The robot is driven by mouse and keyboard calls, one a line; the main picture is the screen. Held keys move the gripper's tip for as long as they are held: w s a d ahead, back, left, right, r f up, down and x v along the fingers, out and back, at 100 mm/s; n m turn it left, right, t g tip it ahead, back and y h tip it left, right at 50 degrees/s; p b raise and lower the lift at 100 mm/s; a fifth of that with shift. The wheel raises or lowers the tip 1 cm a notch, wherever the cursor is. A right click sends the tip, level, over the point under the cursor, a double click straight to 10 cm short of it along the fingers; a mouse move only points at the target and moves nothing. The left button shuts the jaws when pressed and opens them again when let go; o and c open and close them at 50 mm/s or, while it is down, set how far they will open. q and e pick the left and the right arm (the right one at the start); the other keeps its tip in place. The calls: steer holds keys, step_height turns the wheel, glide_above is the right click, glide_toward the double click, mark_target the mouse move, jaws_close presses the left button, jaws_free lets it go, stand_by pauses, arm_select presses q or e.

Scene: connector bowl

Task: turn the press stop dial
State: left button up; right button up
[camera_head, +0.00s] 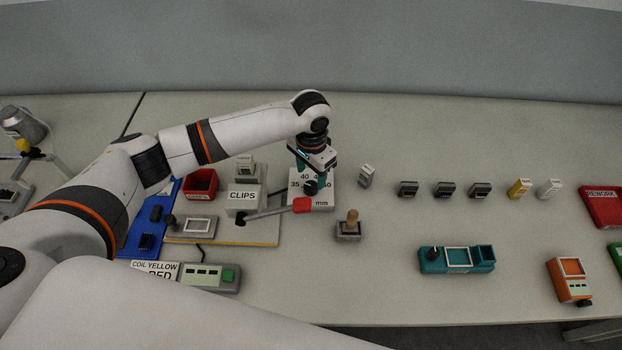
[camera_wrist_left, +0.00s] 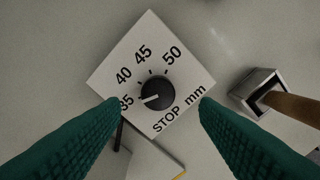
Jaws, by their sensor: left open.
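The press stop dial is a black round knob (camera_wrist_left: 157,95) on a white square plate (camera_wrist_left: 182,56) marked 35, 40, 45, 50 and "STOP mm". Its white pointer line points toward 35. In the head view the plate (camera_head: 325,190) stands at the middle, and the knob (camera_head: 311,188) shows below my gripper. My left gripper (camera_head: 313,175) points down over the dial. In the left wrist view its two green fingers (camera_wrist_left: 161,106) are apart, one on each side of the knob, with clear gaps and no visible contact. My right gripper is not in view.
A lever with a red grip (camera_head: 301,205) reaches from the CLIPS block (camera_head: 242,197) close to the dial plate. A wooden-handled stamp (camera_head: 349,229) stands just right of it. A grey block (camera_head: 366,176) is behind right. Several small connectors stand further right.

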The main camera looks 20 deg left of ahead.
mark_target(311, 185)
arm_select(q)
step_height(311, 185, down, 4)
steer(key=shift+w+a, duration=0.1)
steer(key=shift+a, duration=0.05)
steer(key=shift+f+p, duration=0.3)
steer(key=shift+f, duration=0.1)
steer(key=c, duration=1)
